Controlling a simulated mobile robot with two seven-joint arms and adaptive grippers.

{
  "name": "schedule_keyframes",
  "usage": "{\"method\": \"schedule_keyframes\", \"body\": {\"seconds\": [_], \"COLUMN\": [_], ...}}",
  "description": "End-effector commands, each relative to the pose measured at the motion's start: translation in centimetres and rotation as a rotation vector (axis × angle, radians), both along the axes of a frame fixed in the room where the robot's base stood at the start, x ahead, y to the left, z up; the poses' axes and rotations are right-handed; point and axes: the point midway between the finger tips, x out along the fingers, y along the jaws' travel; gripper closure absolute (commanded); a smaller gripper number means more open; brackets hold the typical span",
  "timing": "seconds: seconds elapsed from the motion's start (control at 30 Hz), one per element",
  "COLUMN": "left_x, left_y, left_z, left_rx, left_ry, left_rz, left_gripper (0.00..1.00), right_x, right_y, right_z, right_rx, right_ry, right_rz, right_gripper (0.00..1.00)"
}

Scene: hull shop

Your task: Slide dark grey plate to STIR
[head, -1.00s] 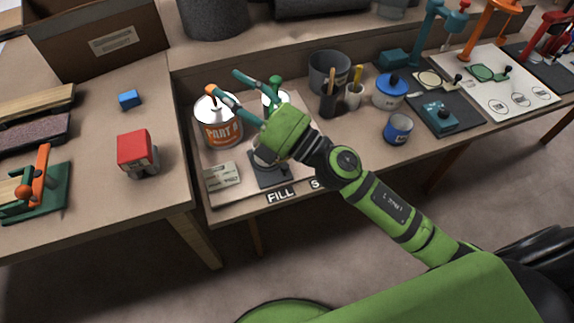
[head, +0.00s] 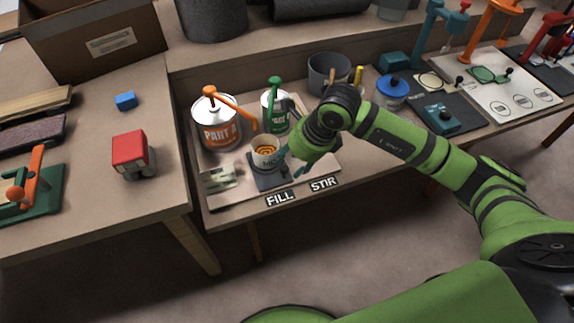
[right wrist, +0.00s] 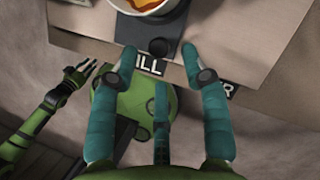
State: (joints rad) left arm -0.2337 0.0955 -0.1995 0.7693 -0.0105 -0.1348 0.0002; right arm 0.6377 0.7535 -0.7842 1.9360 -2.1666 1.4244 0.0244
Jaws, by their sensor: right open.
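The dark grey plate (head: 268,183) lies on the board behind the FILL label (head: 280,198), with a small dark knob at its front. The STIR label (head: 323,183) is to the right of FILL. My right gripper (head: 293,163) is open, low at the plate's right front. In the right wrist view its teal fingers (right wrist: 158,55) are spread on both sides of the knob (right wrist: 158,47); contact is unclear. My left gripper (right wrist: 78,75) shows there, away below the table edge, fingers spread.
An orange-labelled PART A can (head: 217,133) and a green-labelled can (head: 275,118) with pumps stand behind the cup. A card (head: 217,180) lies left of the plate. The board right of the plate, behind STIR, looks clear but is partly hidden by my arm.

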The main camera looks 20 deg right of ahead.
Motion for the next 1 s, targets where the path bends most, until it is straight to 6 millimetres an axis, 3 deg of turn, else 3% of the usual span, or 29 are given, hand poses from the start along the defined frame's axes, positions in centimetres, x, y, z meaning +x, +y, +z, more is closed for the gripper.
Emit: {"method": "schedule_keyframes", "body": {"seconds": [0.23, 0.57, 0.6, 0.7, 0.9, 1.0], "left_x": [0.2, 0.2, 0.2, 0.2, 0.2, 0.2], "left_y": [0.0, 0.0, 0.0, 0.0, 0.0, 0.0], "left_z": [0.0, 0.0, 0.0, 0.0, 0.0, -0.4], "left_rx": [0.0, -0.001, -0.001, 0.0, 0.0, 0.0], "left_ry": [-0.004, -0.004, -0.004, -0.005, -0.004, -0.006], "left_rz": [0.0, 0.0, 0.0, 0.0, -0.001, -0.001], "left_gripper": [0.6, 0.6, 0.6, 0.6, 0.6, 0.6], "right_x": [0.8, 0.9, 0.9, 0.9, 1.0, 1.0], "right_y": [1.0, 1.1, 1.1, 1.1, 1.0, 0.0], "right_z": [-2.9, -3.3, -3.3, -3.3, -3.3, -3.5], "right_rx": [0.003, 0.003, 0.003, 0.003, 0.003, 0.002], "right_ry": [0.001, -0.002, -0.001, -0.001, -0.001, -0.001], "right_rz": [0.001, 0.001, 0.002, 0.001, 0.0, -0.003], "right_gripper": [0.54, 0.54, 0.62, 1.0, 1.0, 1.0]}}
